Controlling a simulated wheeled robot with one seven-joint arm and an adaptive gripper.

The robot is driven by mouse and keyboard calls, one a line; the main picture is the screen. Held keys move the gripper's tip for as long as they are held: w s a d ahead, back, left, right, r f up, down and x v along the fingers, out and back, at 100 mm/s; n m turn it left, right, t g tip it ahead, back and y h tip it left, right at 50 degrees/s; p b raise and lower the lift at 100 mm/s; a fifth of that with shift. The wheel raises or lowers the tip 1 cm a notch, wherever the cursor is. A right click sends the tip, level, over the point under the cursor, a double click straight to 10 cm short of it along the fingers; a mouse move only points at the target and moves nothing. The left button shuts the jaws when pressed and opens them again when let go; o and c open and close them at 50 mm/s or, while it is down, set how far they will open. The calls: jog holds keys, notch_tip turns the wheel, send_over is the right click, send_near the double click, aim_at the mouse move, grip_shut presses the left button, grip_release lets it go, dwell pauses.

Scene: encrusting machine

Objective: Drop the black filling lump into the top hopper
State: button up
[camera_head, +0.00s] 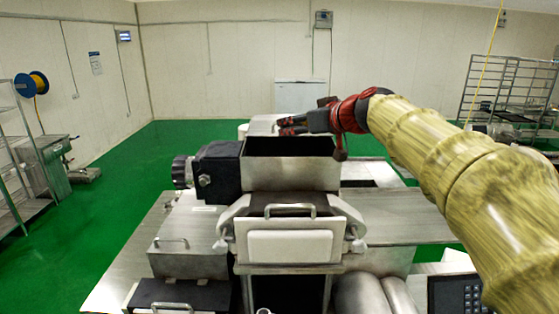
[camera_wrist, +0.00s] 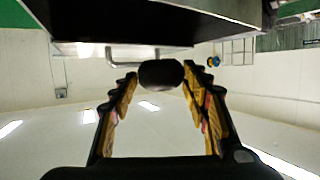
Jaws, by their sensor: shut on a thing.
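The black filling lump (camera_wrist: 161,73) is a dark rounded piece held between the fingertips of my gripper (camera_wrist: 160,82) in the wrist view. In the head view my gripper (camera_head: 284,126) reaches in from the right, lying level at the far side of the top hopper (camera_head: 291,176). The hopper is a steel box with a dark open top. I cannot make out the lump against the dark fingers in the head view. In the wrist view a large dark and steel edge (camera_wrist: 190,12), likely the hopper, fills the top, apart from the lump.
The steel machine body carries a black motor unit (camera_head: 217,168) left of the hopper and a white front panel with a handle (camera_head: 290,245). A wire rack (camera_head: 508,90) stands at the right, shelves (camera_head: 12,160) at the left. Green floor is free around the machine.

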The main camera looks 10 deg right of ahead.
notch_tip(320, 180, down, 5)
jog(key=shift+r+b, duration=0.15)
jog(key=shift+b, duration=0.6)
jog(key=o, duration=1.3)
jog(key=shift+c, duration=0.2)
jog(key=shift+o, duration=0.2)
jog(key=shift+s, duration=0.1)
jog(key=v, duration=1.1)
jog(key=shift+s+r, duration=0.15)
jog(key=shift+s, duration=0.2)
jog(key=shift+d, duration=0.1)
